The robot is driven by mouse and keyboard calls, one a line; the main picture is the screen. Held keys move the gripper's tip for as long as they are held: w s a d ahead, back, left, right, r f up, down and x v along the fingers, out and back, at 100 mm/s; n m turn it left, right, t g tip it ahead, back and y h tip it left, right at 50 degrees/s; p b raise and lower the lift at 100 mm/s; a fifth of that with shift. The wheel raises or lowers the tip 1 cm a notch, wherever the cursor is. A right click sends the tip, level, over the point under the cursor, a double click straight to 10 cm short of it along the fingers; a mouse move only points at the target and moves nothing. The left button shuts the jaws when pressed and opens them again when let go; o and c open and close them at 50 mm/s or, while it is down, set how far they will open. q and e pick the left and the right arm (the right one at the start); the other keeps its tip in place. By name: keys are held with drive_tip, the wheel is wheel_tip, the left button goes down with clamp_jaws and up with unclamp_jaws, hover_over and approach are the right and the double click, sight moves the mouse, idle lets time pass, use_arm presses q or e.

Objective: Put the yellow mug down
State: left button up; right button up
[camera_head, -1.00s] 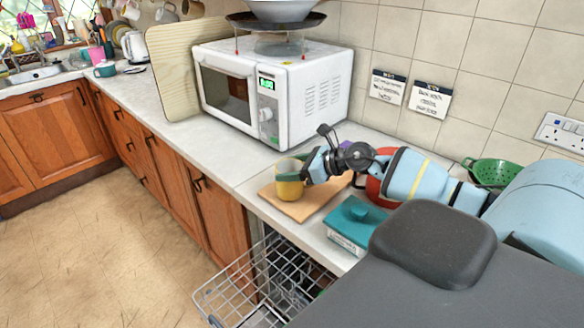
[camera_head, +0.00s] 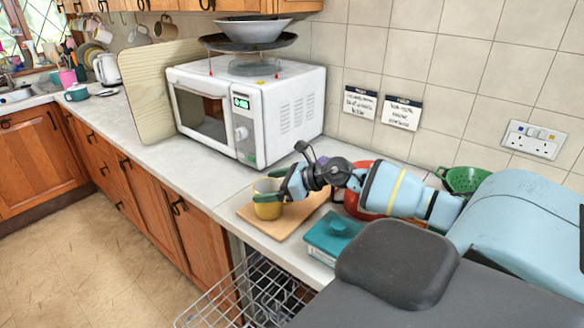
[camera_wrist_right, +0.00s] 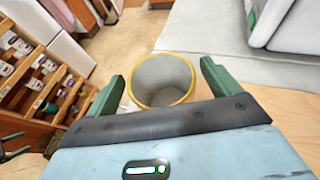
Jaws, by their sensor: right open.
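The yellow mug (camera_head: 267,209) stands upright on a wooden board (camera_head: 290,224) on the counter, in front of the microwave. In the right wrist view the mug (camera_wrist_right: 161,82) shows its pale inside and yellow rim, and looks empty. My right gripper (camera_head: 270,189) is at the mug, reaching in from the right. In the right wrist view its green fingers (camera_wrist_right: 163,84) are spread on either side of the mug, with a visible gap at least on the right. My left gripper is not in view.
A white microwave (camera_head: 250,110) stands behind the board. A teal lidded box (camera_head: 330,240) is just right of the board, with a red object (camera_head: 358,205) behind it. A wire rack (camera_head: 235,300) sits below the counter edge. The counter left of the board is clear.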

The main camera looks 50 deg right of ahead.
drive_tip(key=v, duration=1.1)
drive_tip(key=shift+s+r, duration=0.2)
drive_tip(key=shift+s, duration=0.05)
drive_tip(key=shift+d, duration=0.15)
